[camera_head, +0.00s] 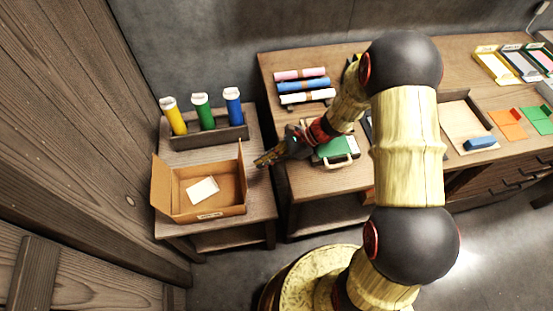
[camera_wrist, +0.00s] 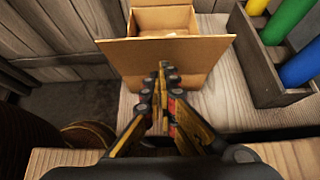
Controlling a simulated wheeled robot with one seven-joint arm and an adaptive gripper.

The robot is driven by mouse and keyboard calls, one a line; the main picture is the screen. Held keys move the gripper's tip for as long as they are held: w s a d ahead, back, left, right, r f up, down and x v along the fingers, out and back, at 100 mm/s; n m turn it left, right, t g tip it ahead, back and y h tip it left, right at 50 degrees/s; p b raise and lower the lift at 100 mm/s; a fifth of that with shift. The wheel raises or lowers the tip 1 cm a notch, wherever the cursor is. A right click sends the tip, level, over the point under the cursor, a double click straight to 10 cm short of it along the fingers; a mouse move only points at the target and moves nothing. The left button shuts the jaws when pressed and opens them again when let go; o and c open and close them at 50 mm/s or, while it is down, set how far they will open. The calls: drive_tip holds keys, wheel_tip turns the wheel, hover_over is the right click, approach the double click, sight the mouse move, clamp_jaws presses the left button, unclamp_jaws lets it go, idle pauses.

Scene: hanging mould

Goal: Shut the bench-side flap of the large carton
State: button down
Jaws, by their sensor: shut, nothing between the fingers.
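The large open carton (camera_head: 196,211) stands on the low side table, with a white card (camera_head: 202,190) lying inside. Its bench-side flap (camera_head: 242,172) is on the right and stands up, open. In the wrist view this flap (camera_wrist: 201,58) is a broad brown panel facing my gripper, with the carton's inside beyond its top edge. The opposite flap (camera_head: 161,183) also stands up. My gripper (camera_head: 262,160) is shut and empty, just right of the bench-side flap. In the wrist view its fingertips (camera_wrist: 163,70) overlap the flap's outer face; I cannot tell whether they touch.
A dark rack (camera_head: 209,137) with yellow, green and blue tubes stands behind the carton. The workbench (camera_head: 335,181) is to the right, beyond a narrow gap, with rolls and a green case (camera_head: 335,147). A wooden wall (camera_head: 70,120) is close on the left.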

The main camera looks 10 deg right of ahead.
sight(242, 171)
drive_tip(key=shift+a+r+b, duration=0.15)
drive_tip(key=shift+a+r, duration=0.05)
drive_tip(key=shift+a, duration=0.45)
drive_tip(key=shift+a+r+b, duration=0.15)
drive_tip(key=shift+a, duration=0.5)
drive_tip(key=shift+w+a+r+p, duration=0.1)
drive_tip(key=shift+r+p, duration=0.05)
drive_tip(key=shift+p, duration=0.2)
drive_tip(key=shift+a+r+h+p, duration=0.1)
drive_tip(key=shift+a+h+p, duration=0.2)
drive_tip(key=shift+p, duration=0.15)
